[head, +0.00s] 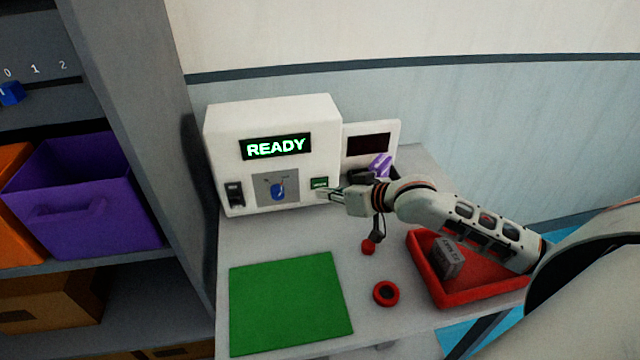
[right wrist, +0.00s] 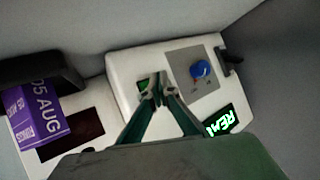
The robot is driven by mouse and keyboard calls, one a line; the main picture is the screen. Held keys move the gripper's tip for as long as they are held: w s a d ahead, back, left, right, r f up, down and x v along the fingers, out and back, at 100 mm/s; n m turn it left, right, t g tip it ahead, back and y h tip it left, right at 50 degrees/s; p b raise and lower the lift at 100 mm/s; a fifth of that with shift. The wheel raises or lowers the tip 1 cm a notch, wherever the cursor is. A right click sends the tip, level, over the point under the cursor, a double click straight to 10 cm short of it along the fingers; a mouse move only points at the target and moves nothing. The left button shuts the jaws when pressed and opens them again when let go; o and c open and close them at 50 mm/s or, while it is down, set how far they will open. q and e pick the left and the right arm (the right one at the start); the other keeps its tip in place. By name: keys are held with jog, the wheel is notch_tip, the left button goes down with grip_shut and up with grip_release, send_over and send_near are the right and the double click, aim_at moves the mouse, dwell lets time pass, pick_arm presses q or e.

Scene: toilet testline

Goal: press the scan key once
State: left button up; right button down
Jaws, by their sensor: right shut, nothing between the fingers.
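The white machine (head: 225,135) stands at the back of the table, and its display (head: 275,147) reads READY in green. A small green key (head: 319,183) sits at the lower right of its front; its lettering is too small to read. My right gripper (head: 324,193) is shut and empty, with its fingertips right at this key. In the right wrist view the closed fingertips (right wrist: 157,88) are beside the green key (right wrist: 142,85) and partly cover it. I cannot tell whether they touch it. My left gripper is not in view.
A blue knob (head: 278,191) and a black bracket (head: 234,194) are on the machine's front. A purple box (head: 379,165) stands right of it. A red tray (head: 458,299) with a grey block (head: 447,259), a red ring (head: 386,293) and a green mat (head: 290,305) lie nearer.

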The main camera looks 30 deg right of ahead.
jog(key=shift+w+d+p, duration=0.1)
jog(key=shift+w+p, duration=0.15)
jog(key=shift+p, duration=0.05)
jog(key=shift+w+d+p, duration=0.1)
jog(key=shift+w+p, duration=0.2)
jog(key=shift+w, duration=0.1)
dwell(0.6)
dwell(0.4)
jog(key=shift+s+r+p, duration=0.1)
jog(key=shift+s+p, duration=0.35)
jog(key=shift+p, duration=0.15)
jog(key=shift+s+a+p, duration=0.2)
jog(key=shift+s+p, duration=0.1)
jog(key=shift+p, duration=0.05)
